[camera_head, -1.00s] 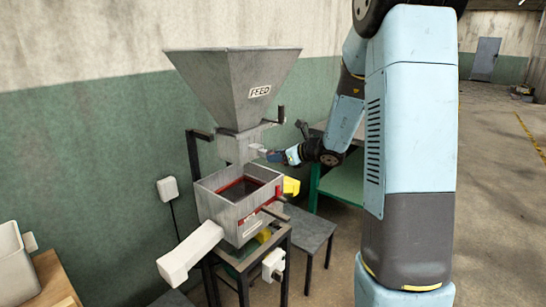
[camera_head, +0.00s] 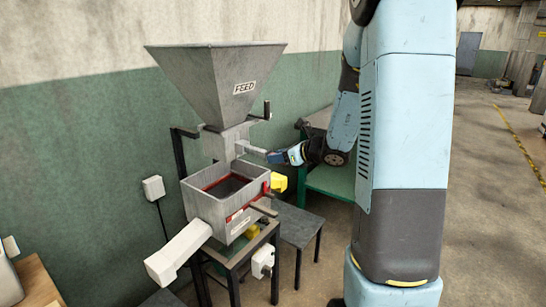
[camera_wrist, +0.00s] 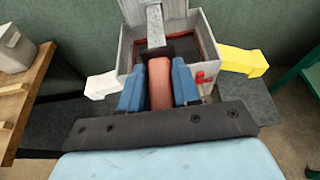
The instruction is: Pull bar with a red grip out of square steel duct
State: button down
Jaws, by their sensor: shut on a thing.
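The square steel duct (camera_head: 224,144) is the grey box section under the hopper in the head view. A flat steel bar (camera_head: 250,149) sticks out of its right side, and its inner end is hidden. My gripper (camera_head: 274,156) is at the bar's outer end, to the right of the duct. In the wrist view, the red grip (camera_wrist: 160,88) lies between the two blue fingers of my gripper (camera_wrist: 158,78), which are shut on it. The bar (camera_wrist: 155,24) runs from the grip up to the top edge of that view.
A FEED hopper (camera_head: 217,75) stands above the duct. An open grey box with a red inner rim (camera_head: 223,214) is below, with a white chute (camera_head: 178,252) and a yellow spout (camera_head: 279,183). A green table (camera_head: 330,181) stands behind my gripper.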

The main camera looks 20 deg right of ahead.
jog(key=shift+s+d, duration=0.15)
jog(key=shift+s, duration=0.05)
jog(key=c, duration=0.7)
grip_release()
jog(key=shift+s+d, duration=0.1)
